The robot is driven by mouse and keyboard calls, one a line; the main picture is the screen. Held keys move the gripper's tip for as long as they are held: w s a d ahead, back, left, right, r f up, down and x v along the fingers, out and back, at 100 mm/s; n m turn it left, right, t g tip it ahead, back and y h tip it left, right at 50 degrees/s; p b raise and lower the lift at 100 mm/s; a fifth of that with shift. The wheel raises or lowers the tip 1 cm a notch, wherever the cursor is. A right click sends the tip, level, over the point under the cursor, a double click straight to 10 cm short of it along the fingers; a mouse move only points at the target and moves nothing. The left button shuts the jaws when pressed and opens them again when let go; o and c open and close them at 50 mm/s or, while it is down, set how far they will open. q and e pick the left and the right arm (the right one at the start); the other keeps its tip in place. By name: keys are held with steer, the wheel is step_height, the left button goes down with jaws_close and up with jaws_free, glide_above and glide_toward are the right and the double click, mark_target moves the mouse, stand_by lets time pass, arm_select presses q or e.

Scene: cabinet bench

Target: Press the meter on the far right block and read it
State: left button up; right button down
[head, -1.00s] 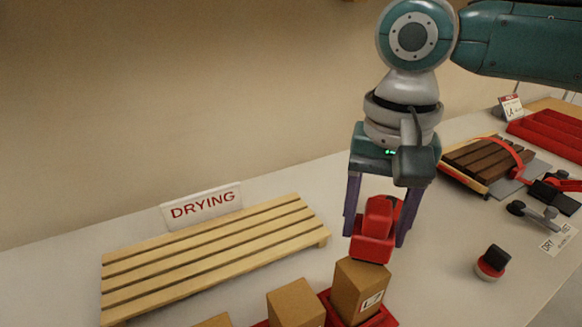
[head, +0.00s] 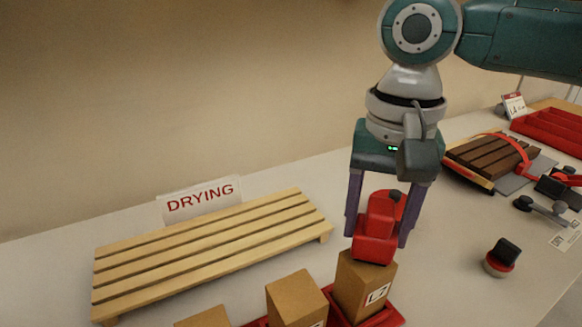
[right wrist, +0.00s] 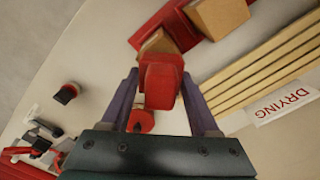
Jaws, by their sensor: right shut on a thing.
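My right gripper (head: 376,238) is shut on a red meter (head: 377,232) with a dark knob. The meter's lower end is at the top of the far right cardboard-brown block (head: 360,292), which bears a white label. Whether the two touch or a small gap remains, I cannot tell. In the right wrist view the meter (right wrist: 160,82) sits between the purple fingers and hides part of that block (right wrist: 159,44). The meter's display cannot be read in either view. My left gripper is not in view.
More brown blocks (head: 296,298) stand to the left in the red tray (head: 388,318). A slatted wooden rack (head: 210,250) with a DRYING sign (head: 200,203) lies behind. A black-and-red round item (head: 502,258) stands at right. Strapped dark boards (head: 490,158) lie at the back right.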

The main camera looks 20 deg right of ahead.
mark_target(382, 202)
steer(key=shift+f, duration=0.5)
stand_by(0.4)
stand_by(0.6)
steer(key=shift+f+p, duration=0.1)
steer(key=shift+p, duration=0.25)
stand_by(0.9)
stand_by(0.7)
step_height(382, 202, up, 4)
steer(key=p, duration=0.5)
step_height(382, 202, up, 3)
steer(key=p, duration=0.4)
steer(key=shift+p, duration=0.3)
